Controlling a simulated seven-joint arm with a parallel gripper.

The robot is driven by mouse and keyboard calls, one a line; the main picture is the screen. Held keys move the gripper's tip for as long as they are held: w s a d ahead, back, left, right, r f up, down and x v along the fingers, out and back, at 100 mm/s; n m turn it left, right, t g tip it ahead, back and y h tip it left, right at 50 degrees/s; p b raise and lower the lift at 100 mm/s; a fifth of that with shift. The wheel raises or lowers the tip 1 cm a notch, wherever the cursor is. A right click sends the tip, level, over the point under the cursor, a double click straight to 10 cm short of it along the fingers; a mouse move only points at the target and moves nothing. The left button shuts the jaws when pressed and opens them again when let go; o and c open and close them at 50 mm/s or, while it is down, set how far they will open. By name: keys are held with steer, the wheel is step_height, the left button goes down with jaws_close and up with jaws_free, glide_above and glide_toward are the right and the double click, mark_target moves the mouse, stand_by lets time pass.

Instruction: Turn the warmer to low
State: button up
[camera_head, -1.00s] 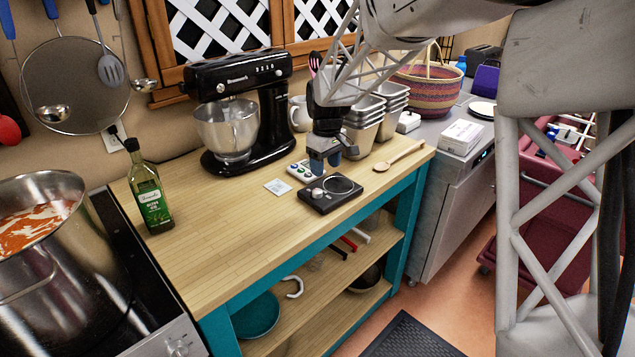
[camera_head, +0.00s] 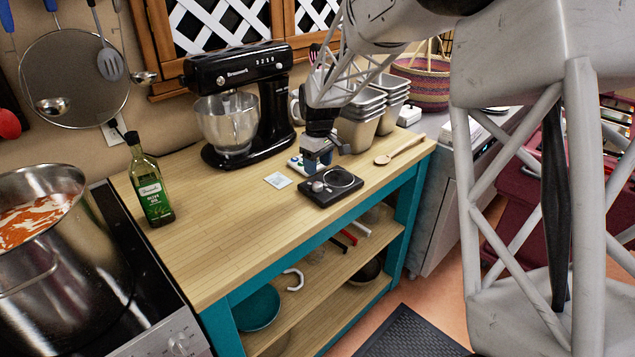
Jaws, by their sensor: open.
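The warmer (camera_head: 328,198) is a small flat black unit on the wooden counter near its front edge. It has a round plate (camera_head: 339,178) on its right and a pale round knob (camera_head: 317,187) on its left. My gripper (camera_head: 319,167) points down just above and behind the knob, with its jaws open. The fingers hide part of the warmer's back edge. I cannot tell whether the fingers touch the knob, and the knob's setting is too small to read.
A black stand mixer (camera_head: 240,103) stands behind to the left. Stacked metal pans (camera_head: 362,125) are close behind my gripper, and a wooden spoon (camera_head: 399,150) lies to the right. A white card (camera_head: 278,180) lies left of the warmer. An olive oil bottle (camera_head: 150,186) stands farther left.

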mark_target(317, 184)
steer(key=shift+s+f, duration=0.1)
steer(key=shift+f, duration=3.1)
steer(key=c, duration=0.9)
steer(key=shift+c, duration=0.2)
